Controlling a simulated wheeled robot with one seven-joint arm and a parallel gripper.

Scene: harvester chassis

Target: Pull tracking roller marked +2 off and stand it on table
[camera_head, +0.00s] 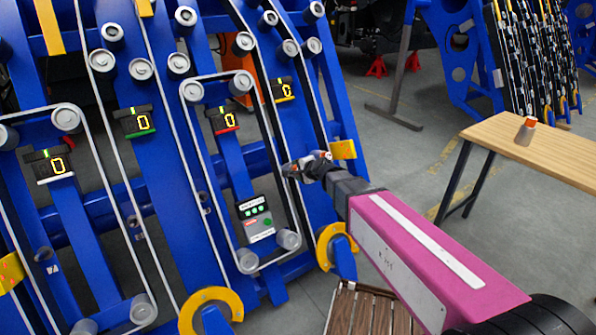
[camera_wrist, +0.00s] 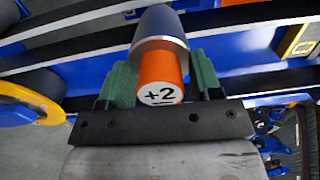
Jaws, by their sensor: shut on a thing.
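The tracking roller marked +2 (camera_wrist: 158,68) has a grey metal body and an orange end with a white "+2" label. In the wrist view it sits between the two green fingers of my gripper (camera_wrist: 160,82), which is shut on it. Its grey end points away from me, toward the belts and blue frame; I cannot tell whether it is still mounted. In the head view my gripper (camera_head: 311,167) is at the right-hand belt run of the blue frame. The wooden table (camera_head: 568,158) stands at the right, apart from my gripper.
A small grey cylinder with an orange top (camera_head: 526,131) stands on the table near its left end. The blue frame (camera_head: 165,190) carries belts, rollers and several displays reading 0. A yellow hook (camera_head: 336,240) is below my gripper. A slatted wooden surface (camera_head: 365,310) is at the bottom.

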